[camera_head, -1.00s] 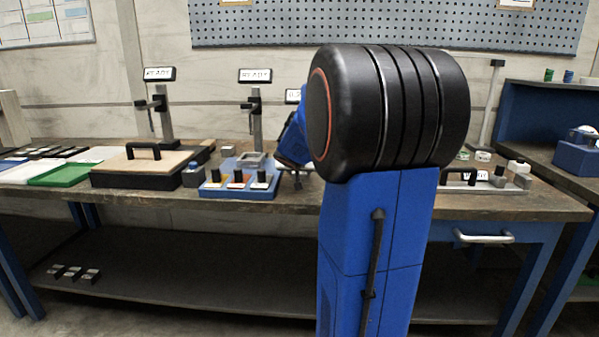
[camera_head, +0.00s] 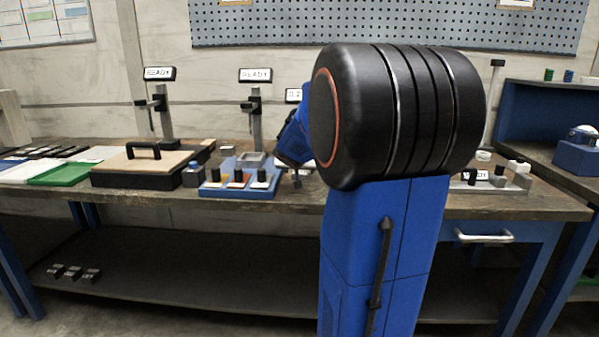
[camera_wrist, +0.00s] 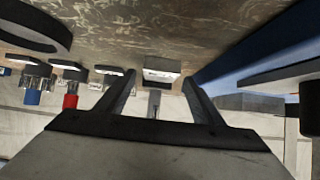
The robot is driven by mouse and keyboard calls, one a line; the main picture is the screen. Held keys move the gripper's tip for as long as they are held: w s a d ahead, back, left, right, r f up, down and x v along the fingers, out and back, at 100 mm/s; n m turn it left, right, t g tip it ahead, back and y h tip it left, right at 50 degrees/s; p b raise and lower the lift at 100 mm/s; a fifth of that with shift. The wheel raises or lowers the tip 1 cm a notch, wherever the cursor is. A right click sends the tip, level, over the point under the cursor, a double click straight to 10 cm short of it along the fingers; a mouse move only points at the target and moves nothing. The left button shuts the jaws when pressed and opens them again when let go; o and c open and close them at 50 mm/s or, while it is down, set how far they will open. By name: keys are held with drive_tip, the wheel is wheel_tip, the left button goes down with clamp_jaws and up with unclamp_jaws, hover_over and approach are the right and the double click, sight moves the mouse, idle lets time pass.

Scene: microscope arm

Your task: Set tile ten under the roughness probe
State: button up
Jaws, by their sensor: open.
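My gripper (camera_wrist: 158,78) is open in the wrist view, with its two dark fingers apart. A grey block with a pale front face (camera_wrist: 160,74) shows between and beyond the fingertips; I cannot tell if it is a tile. In the head view my arm hides the gripper's work area. Two stands with READY displays, one at the left (camera_head: 159,73) and one in the middle (camera_head: 255,75), rise behind the bench; I cannot tell which is the roughness probe. No number ten is legible. Several small dark labelled pieces (camera_head: 75,272) lie on the lower shelf.
A blue tray with dark knobs (camera_head: 240,190) sits at the bench's front edge. Left of it are a handled wooden-topped box (camera_head: 145,165) and a green tray (camera_head: 65,174). A grey fixture (camera_head: 508,187) stands at the right end. The lower shelf (camera_head: 190,275) is mostly clear.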

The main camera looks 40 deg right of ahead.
drive_tip(key=v, duration=1)
drive_tip(key=shift+a+r, duration=0.15)
drive_tip(key=shift+a, duration=0.1)
drive_tip(key=s+a+f+n+g+y, duration=0.1)
drive_tip(key=s+a+f+n+y, duration=0.1)
drive_tip(key=s+a+f, duration=0.3)
drive_tip(key=s+a+f+n+y, duration=0.3)
drive_tip(key=s+a, duration=0.7)
drive_tip(key=a, duration=0.7)
drive_tip(key=s+a+f+n+g+y, duration=0.1)
drive_tip(key=s+a+f+n+y, duration=0.2)
drive_tip(key=s+a+f+n, duration=0.2)
drive_tip(key=s+a+f, duration=0.3)
drive_tip(key=a, duration=0.3)
drive_tip(key=shift+s+a+g, duration=0.3)
drive_tip(key=shift+a, duration=0.1)
